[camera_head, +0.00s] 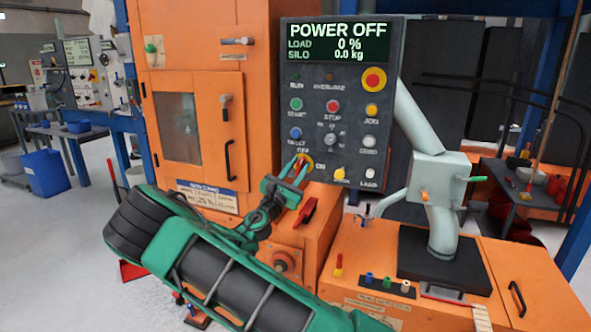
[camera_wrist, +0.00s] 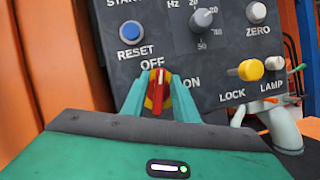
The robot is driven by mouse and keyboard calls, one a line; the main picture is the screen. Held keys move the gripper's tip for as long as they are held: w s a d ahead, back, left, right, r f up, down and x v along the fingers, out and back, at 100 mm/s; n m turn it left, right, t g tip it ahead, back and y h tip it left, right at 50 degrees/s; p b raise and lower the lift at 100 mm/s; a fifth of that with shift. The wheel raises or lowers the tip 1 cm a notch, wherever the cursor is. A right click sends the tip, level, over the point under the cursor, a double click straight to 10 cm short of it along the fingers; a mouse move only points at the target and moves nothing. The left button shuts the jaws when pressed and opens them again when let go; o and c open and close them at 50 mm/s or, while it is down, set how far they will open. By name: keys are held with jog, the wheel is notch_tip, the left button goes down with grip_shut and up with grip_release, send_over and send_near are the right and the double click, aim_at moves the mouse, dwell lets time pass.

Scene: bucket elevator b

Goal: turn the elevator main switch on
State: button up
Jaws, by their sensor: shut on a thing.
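The main switch (camera_wrist: 158,92) is a red and yellow rotary knob between the labels OFF and ON on the dark control panel (camera_head: 335,100). In the wrist view its red handle points nearly straight up, toward OFF. My gripper (camera_wrist: 159,90) has its green fingers on either side of the knob and is shut on it. In the head view my gripper (camera_head: 299,170) reaches the lower left of the panel, and the fingers partly cover the switch (camera_head: 304,161). The display (camera_head: 337,42) reads POWER OFF, load 0 %, silo 0.0 kg.
A blue RESET button (camera_wrist: 131,31) is above left of the switch. A yellow LOCK knob (camera_wrist: 249,69) and a white LAMP knob (camera_wrist: 274,66) are to the right. A red emergency button (camera_head: 374,79) is higher up. An orange cabinet (camera_head: 195,100) stands close on the left.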

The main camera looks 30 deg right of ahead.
jog(key=m+g, duration=0.2)
jog(key=m, duration=0.3)
jog(key=shift+d+r+g+h, duration=0.3)
jog(key=shift+d+g, duration=0.05)
jog(key=shift+g, duration=0.05)
jog(key=m+g, duration=0.1)
jog(key=m, duration=0.4)
jog(key=shift+d+f+g, duration=0.1)
jog(key=shift+f+g, duration=0.05)
jog(key=shift+g, duration=0.25)
jog(key=m+g+y, duration=0.1)
jog(key=m, duration=0.2)
jog(key=shift+f+m, duration=0.15)
jog(key=shift+m, duration=0.25)
jog(key=shift+s+f+m+g+y, duration=0.15)
jog(key=shift+m+g+y, duration=0.35)
jog(key=shift+m, duration=0.9)
jog(key=shift+f, duration=0.1)
jog(key=o, duration=0.7)
